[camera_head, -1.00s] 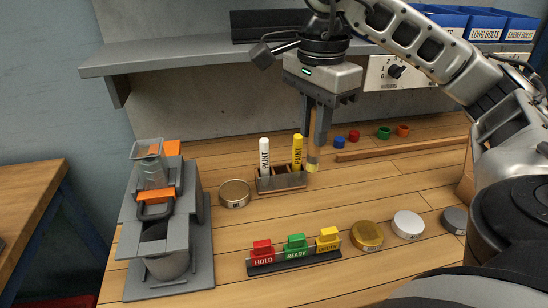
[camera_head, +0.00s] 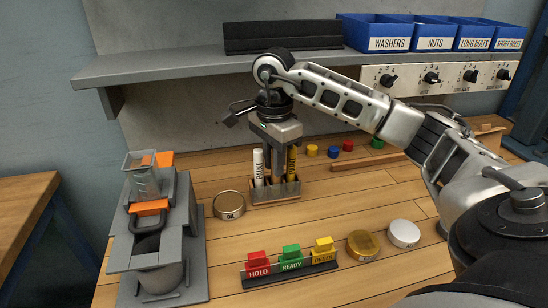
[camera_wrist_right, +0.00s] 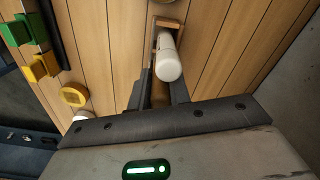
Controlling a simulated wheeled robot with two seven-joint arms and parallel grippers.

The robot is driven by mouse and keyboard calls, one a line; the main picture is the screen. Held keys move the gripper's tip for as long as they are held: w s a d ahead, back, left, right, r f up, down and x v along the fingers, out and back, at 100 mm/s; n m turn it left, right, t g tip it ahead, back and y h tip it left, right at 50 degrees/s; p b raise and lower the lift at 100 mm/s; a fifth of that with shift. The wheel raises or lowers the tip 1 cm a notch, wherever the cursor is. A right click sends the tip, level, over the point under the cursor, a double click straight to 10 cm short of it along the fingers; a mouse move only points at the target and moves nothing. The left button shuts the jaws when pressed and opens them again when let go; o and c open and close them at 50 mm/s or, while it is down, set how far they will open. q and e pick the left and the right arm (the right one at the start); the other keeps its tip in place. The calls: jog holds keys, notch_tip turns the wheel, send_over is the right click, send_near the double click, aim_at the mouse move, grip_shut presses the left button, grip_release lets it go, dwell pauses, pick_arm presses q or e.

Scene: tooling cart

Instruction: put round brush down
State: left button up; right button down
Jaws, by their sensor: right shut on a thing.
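My right gripper (camera_head: 276,164) points down over the small wooden holder (camera_head: 275,196). It is shut on the round brush, whose brown handle (camera_wrist_right: 160,95) shows between the fingers in the right wrist view. In the head view the brush is mostly hidden by the fingers, between the white paint marker (camera_head: 258,168) and the yellow paint marker (camera_head: 292,163). Both markers stand upright in the holder. I cannot tell whether the brush's lower end touches the holder's floor. The white marker also shows close ahead of the fingers in the wrist view (camera_wrist_right: 168,58). My left gripper is not in view.
A round tin (camera_head: 229,205) lies left of the holder. Colored caps (camera_head: 333,152) and a wooden strip (camera_head: 367,162) lie to the right. The sign rack (camera_head: 290,270) stands in front, and a grey shelf (camera_head: 200,70) hangs behind.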

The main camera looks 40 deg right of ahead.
jog(key=shift+f, duration=0.1)
jog(key=shift+f, duration=0.15)
jog(key=c, duration=1.3)
grip_release()
